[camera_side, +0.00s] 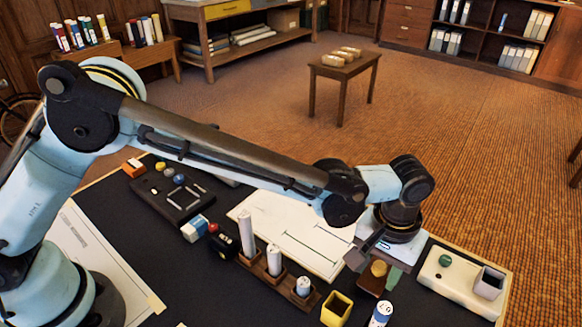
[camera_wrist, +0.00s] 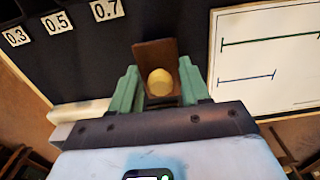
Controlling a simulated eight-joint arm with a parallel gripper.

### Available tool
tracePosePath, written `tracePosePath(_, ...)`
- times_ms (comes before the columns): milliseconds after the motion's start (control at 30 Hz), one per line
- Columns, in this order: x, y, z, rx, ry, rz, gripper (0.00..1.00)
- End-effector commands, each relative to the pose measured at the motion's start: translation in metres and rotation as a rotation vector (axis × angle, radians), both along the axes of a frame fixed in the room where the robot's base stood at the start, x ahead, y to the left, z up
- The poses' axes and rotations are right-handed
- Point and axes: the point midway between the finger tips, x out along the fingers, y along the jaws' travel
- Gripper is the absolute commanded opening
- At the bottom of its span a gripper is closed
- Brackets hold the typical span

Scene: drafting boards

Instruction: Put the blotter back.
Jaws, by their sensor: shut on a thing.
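The blotter is a brown wooden block (camera_side: 371,284) with a round tan knob on top, near the front right of the dark desk mat. My gripper (camera_side: 378,266) comes down over it and is shut on its knob. In the wrist view the blotter (camera_wrist: 155,54) shows between the two green fingertips of my gripper (camera_wrist: 160,86), with the pale yellow knob between them. I cannot tell whether the block touches the mat or is slightly above it.
A white tray (camera_side: 440,283) with a green ball and grey cup lies to the right. A yellow cup (camera_side: 337,309) and a white labelled cylinder (camera_side: 381,314) stand in front. A wooden rack (camera_side: 258,267) holds white rolls. A drawing sheet (camera_side: 262,207) lies behind.

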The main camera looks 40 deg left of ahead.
Motion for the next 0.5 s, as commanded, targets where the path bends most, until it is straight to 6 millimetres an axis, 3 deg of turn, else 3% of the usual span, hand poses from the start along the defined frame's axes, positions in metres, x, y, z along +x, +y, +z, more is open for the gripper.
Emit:
tracePosePath(433,0.0001,0.0000,-0.0076,0.000,0.000,0.000,0.22)
tracePosePath(467,0.0001,0.0001,-0.0075,0.000,0.000,0.000,0.49)
tracePosePath(500,0.0001,0.0001,-0.0073,0.000,0.000,0.000,0.55)
